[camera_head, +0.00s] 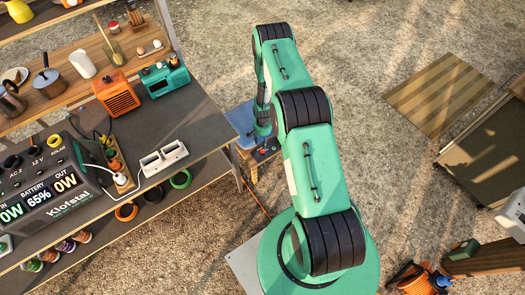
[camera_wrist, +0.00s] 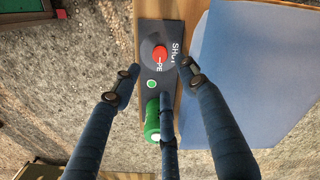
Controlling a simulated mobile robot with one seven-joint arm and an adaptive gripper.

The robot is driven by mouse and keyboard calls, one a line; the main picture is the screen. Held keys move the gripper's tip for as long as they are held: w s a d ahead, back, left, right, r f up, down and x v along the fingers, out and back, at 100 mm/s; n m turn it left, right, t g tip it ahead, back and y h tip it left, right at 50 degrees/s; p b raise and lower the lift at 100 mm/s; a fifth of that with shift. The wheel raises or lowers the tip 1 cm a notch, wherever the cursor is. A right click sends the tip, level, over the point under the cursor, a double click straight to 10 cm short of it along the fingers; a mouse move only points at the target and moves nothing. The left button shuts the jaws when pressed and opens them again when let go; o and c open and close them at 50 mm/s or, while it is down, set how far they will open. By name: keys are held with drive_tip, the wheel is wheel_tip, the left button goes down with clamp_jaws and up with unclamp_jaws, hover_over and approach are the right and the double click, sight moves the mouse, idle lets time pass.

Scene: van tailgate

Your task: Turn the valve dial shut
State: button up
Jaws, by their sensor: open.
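The valve dial (camera_wrist: 160,53) is a red knob on a dark panel (camera_wrist: 176,20) at the upper middle of the wrist view. "SHUT" is lettered to its right, and part of another word shows just below it. I cannot tell which mark the knob points to. A green light (camera_wrist: 151,84) is on the panel below the dial. A green cylinder (camera_wrist: 152,122) lies below that, partly behind a finger. My gripper (camera_wrist: 160,76) is open and empty, its dark blue fingers spread around the panel's lower part. The dial is beyond the fingertips; contact is not visible.
The panel is on a wooden strip beside a blue surface (camera_wrist: 235,75). In the head view, a workbench (camera_head: 205,125) with a power station (camera_head: 60,190), an orange box (camera_head: 117,93) and a radio (camera_head: 165,80) stands left of my arm.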

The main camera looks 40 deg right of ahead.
sight(262, 151)
wheel_tip(262, 151, down, 10)
drive_tip(key=shift+r+b, duration=0.1)
drive_tip(key=shift+b, duration=0.8)
drive_tip(key=shift+c, duration=0.3)
clamp_jaws()
